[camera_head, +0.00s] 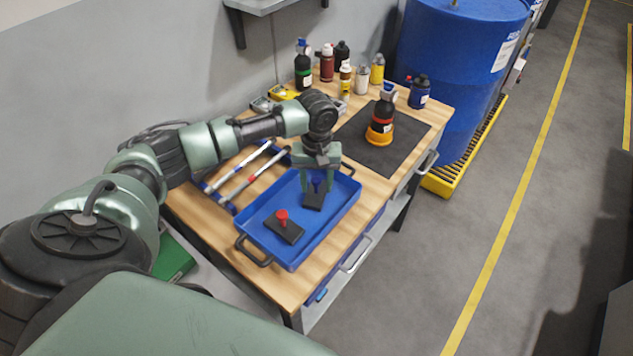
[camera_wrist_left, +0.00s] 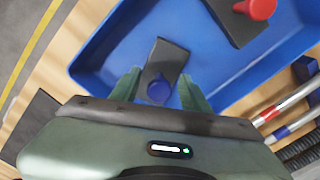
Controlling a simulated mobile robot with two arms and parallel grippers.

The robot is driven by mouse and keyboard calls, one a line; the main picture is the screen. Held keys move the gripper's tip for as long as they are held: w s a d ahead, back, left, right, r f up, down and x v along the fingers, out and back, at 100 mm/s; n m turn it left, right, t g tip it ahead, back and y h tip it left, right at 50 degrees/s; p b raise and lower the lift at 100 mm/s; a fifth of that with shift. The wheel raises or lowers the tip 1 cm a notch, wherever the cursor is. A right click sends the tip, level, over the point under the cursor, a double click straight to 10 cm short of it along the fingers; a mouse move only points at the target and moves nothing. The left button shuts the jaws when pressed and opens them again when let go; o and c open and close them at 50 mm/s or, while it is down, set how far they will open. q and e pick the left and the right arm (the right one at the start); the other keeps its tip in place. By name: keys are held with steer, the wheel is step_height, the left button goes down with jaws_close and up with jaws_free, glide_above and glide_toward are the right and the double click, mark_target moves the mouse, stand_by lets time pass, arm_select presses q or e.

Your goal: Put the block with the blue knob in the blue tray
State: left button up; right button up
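The dark block with the blue knob (camera_wrist_left: 166,61) is in the blue tray (camera_head: 329,226), toward its far end, and appears to rest on the floor. The block shows in the head view (camera_head: 314,201) below my left gripper (camera_head: 318,186). In the left wrist view my left gripper (camera_wrist_left: 160,93) has its two green fingers apart, one on each side of the blue knob (camera_wrist_left: 159,90), with gaps between. A second dark block with a red knob (camera_head: 283,226) lies in the near part of the tray. My right gripper is not in view.
A rack with rods (camera_head: 245,176) lies left of the tray. A black mat (camera_head: 385,152) bears a dark bottle with an orange base (camera_head: 380,124). Several bottles stand at the back by the wall. A blue drum (camera_head: 450,70) stands beyond the wooden workbench (camera_head: 420,97).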

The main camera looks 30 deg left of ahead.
mark_target(317, 181)
arm_select(q)
step_height(317, 181, up, 12)
steer(key=b, duration=0.2)
steer(key=shift+r, duration=0.15)
stand_by(0.7)
